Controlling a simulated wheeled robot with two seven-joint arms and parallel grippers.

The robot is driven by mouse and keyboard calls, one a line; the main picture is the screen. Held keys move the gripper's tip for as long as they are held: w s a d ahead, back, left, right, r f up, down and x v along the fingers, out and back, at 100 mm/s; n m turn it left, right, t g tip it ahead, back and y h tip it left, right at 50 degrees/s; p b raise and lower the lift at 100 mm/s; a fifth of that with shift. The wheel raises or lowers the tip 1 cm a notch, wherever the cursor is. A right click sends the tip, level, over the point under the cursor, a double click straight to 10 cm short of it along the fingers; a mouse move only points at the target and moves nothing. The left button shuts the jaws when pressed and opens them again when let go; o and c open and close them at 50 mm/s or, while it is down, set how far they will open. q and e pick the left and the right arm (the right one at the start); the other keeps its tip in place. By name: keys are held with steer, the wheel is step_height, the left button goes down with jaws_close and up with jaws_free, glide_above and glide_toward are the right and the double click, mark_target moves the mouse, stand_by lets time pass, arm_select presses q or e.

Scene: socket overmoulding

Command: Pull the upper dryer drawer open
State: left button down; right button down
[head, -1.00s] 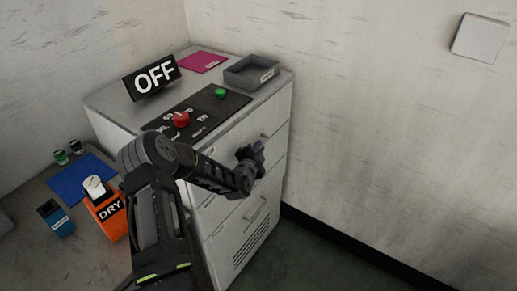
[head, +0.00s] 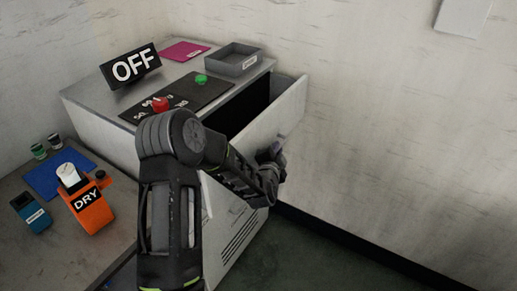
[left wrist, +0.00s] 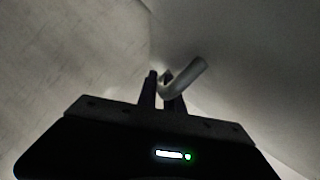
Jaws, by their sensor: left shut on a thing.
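The upper dryer drawer (head: 268,122) stands pulled out from the white dryer cabinet, with a dark opening behind its front panel. My left gripper (head: 278,152) is at the outer face of that drawer front. In the left wrist view my left gripper's two fingers (left wrist: 162,92) are shut on the drawer handle (left wrist: 186,77), a grey bent bar. Much of the lower drawer and part of the upper drawer front are hidden behind my left arm in the head view. My right gripper is not in view.
On the cabinet top are an OFF sign (head: 131,67), a black panel with a red knob (head: 160,104) and green button (head: 201,79), a grey tray (head: 234,62) and a pink sheet (head: 184,50). An orange DRY container (head: 90,206) stands on the left table. Floor at right is clear.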

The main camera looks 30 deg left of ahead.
arm_select(q)
steer(key=d+b, duration=0.1)
steer(key=d, duration=0.9)
steer(key=shift+w+d, duration=0.1)
steer(key=c, duration=1.8)
jaws_free()
steer(key=shift+o, duration=0.2)
steer(key=b+v, duration=0.1)
steer(key=v, duration=0.6)
steer(key=shift+s, duration=0.35)
steer(key=shift+d+r, duration=0.1)
